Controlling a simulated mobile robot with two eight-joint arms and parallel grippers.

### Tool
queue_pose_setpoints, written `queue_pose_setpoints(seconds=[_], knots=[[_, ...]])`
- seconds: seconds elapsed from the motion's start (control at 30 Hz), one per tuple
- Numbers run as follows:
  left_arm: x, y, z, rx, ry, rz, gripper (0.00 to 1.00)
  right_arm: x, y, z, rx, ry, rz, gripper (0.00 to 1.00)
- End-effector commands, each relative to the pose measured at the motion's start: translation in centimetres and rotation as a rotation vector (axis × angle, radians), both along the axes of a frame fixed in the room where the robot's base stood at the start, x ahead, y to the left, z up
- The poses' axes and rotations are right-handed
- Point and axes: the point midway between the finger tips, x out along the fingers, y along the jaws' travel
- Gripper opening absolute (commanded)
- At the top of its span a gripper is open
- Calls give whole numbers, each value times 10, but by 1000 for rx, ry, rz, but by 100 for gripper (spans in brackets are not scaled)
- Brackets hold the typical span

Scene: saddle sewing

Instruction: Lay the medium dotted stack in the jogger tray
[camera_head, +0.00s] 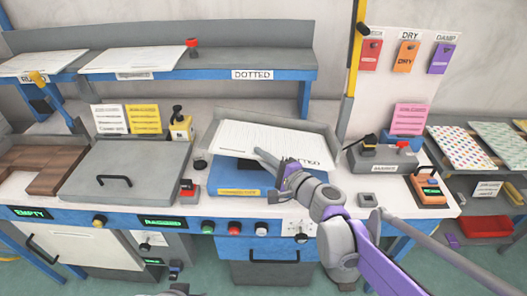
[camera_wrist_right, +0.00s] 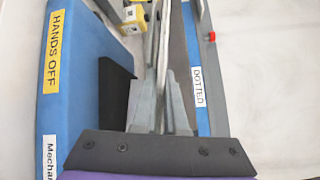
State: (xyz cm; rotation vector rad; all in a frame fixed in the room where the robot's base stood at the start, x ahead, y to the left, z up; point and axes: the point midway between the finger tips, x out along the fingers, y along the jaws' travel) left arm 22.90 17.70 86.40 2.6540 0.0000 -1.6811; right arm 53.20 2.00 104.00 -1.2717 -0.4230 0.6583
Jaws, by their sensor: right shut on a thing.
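The medium dotted stack (camera_head: 262,139) is a thin white pile of sheets with faint print, a little skewed over the grey jogger tray (camera_head: 322,132). The tray sits tilted on a blue base (camera_head: 240,183) in the middle of the bench. My right gripper (camera_head: 268,160) is shut on the stack's front edge. In the right wrist view the stack shows edge-on as a pale strip (camera_wrist_right: 165,50) between the fingers (camera_wrist_right: 160,105). Whether the stack touches the tray floor is hidden. My left gripper is not clearly in view.
A blue shelf (camera_head: 170,73) behind holds white sheets (camera_head: 135,59) and a DOTTED sign. A grey lidded box (camera_head: 125,170) stands left of the tray. A grey device (camera_head: 378,158) and an orange device (camera_head: 428,188) stand to its right. Patterned sheets (camera_head: 460,147) lie at the far right.

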Motion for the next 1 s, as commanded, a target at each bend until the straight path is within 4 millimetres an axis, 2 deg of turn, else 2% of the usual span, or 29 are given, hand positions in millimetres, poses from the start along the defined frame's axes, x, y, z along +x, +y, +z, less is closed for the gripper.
queue_pose_setpoints(seconds=[0.33, 0.37, 0.53, 0.87, 1.0], knots=[[0, 0, -2, 0, 1, 0, 50, -1, 1, -4, 0, -1, 0, 0], [0, 0, -2, 0, 1, 0, 50, -1, 1, -4, 0, -1, 0, 13], [0, 0, -2, 0, 1, 0, 50, -1, 1, -4, 1, -1, 0, 44], [0, 0, -2, 0, 1, 0, 50, -2, -1, -4, 0, 0, -1, 45], [0, 0, -2, 0, 1, 0, 50, -13, -11, -3, 0, 0, -3, 45]])
